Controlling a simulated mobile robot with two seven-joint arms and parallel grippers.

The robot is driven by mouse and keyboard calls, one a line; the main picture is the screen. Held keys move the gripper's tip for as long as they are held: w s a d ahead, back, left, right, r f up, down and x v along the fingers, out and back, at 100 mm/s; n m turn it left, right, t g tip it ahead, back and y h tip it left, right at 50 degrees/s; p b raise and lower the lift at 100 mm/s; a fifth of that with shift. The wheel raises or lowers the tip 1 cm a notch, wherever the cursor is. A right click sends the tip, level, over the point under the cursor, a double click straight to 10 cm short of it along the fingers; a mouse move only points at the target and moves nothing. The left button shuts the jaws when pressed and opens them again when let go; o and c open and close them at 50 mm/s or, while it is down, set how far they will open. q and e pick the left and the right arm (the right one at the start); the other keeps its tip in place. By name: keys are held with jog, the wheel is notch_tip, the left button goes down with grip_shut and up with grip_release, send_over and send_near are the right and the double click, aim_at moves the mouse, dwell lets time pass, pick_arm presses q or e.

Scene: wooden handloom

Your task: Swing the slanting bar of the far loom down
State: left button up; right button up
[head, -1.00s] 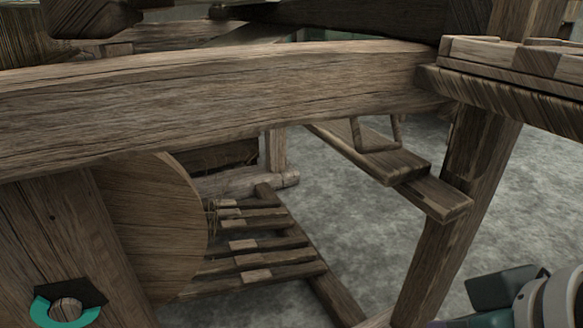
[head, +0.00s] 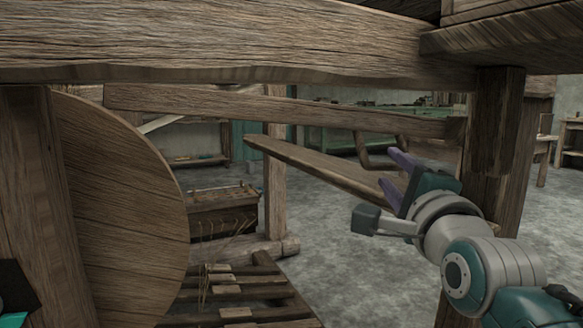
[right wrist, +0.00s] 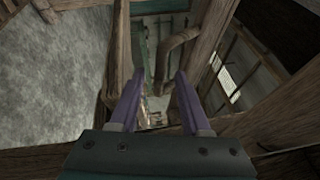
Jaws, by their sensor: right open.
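A long slanting wooden bar (head: 310,166) runs down to the right in the head view, below a nearly level beam. Its right end is hidden behind my right gripper and arm. I cannot tell for sure whether it is the task's bar. A bent wooden handle (head: 378,160) hangs under the level beam. My right gripper (head: 396,177) is open and empty, its purple fingers just right of the handle. In the right wrist view, a bent wooden piece (right wrist: 180,48) lies beyond the open fingers (right wrist: 160,80); contact cannot be told.
A thick near beam (head: 230,40) crosses the top. The level beam (head: 300,112) lies behind it. A round wooden disc (head: 120,200) stands left, slatted treadles (head: 235,298) lie low, and a post (head: 495,160) rises right of my gripper. Grey floor (head: 345,255) is open below.

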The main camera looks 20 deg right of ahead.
jog(key=b+x, duration=0.1)
jog(key=x, duration=0.3)
jog(key=shift+w+f+b, duration=0.1)
jog(key=shift+w+b, duration=0.15)
jog(key=shift+b, duration=0.15)
jog(key=shift+w+d+r, duration=0.2)
jog(key=shift+w+d, duration=0.1)
jog(key=shift+w, duration=0.25)
jog(key=shift+c, duration=0.3)
grip_shut()
